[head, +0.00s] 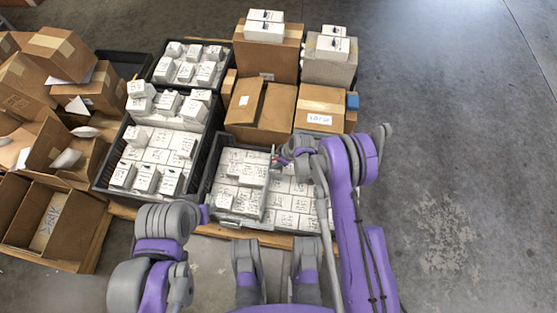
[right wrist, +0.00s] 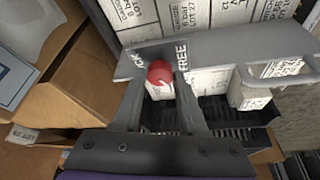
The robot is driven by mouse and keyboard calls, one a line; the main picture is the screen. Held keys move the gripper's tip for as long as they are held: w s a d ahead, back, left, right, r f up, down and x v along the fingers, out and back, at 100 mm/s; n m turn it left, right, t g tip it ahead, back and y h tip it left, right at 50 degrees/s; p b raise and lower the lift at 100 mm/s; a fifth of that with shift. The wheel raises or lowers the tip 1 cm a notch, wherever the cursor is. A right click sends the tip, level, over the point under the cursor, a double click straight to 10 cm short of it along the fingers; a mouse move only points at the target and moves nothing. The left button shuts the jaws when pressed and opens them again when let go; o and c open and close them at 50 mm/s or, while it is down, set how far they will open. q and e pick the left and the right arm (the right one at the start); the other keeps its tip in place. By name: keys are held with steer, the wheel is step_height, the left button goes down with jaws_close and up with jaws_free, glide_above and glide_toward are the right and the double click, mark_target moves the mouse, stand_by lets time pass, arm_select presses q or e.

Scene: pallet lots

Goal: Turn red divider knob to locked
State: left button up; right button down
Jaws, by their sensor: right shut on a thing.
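The red divider knob (right wrist: 160,73) sits on a grey divider plate (right wrist: 235,48) lettered FREE to the right of the knob, with a partly hidden word to its left. A small white mark shows on the knob's lower part. My right gripper (right wrist: 165,85) is shut on the knob, one finger on each side. In the head view my right gripper (head: 282,160) is over the near crate (head: 207,190), whose white boxes stand on both sides of the divider. My left arm reaches to that crate's left edge. Its gripper (head: 207,214) is small and its jaws are unclear.
A second black crate of white boxes (head: 104,172) stands to the left, with another (head: 150,68) behind. Open cartons (head: 50,215) crowd the far left. The grey floor (head: 460,150) at right is clear.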

steer(key=m+t+b, duration=0.1)
steer(key=m, duration=0.2)
steer(key=shift+s+a+m+h, duration=0.1)
steer(key=shift+a+m+h, duration=0.05)
steer(key=shift+m+h, duration=0.2)
steer(key=m, duration=0.1)
steer(key=m+t+h+b, duration=0.1)
steer(key=m, duration=0.1)
steer(key=shift+s+a+m, duration=0.1)
steer(key=shift+a+m, duration=0.05)
steer(key=shift+m, duration=0.1)
steer(key=m+h, duration=0.2)
steer(key=m, duration=0.2)
steer(key=shift+a+m, duration=0.15)
steer(key=shift+m, duration=0.15)
steer(key=m+h, duration=0.1)
steer(key=m, duration=0.1)
steer(key=m+h, duration=0.1)
steer(key=m, duration=0.1)
steer(key=shift+a+m, duration=0.15)
steer(key=shift+m, duration=0.25)
steer(key=shift+c, duration=2.2)
jaws_free()
steer(key=shift+r, duration=0.1)
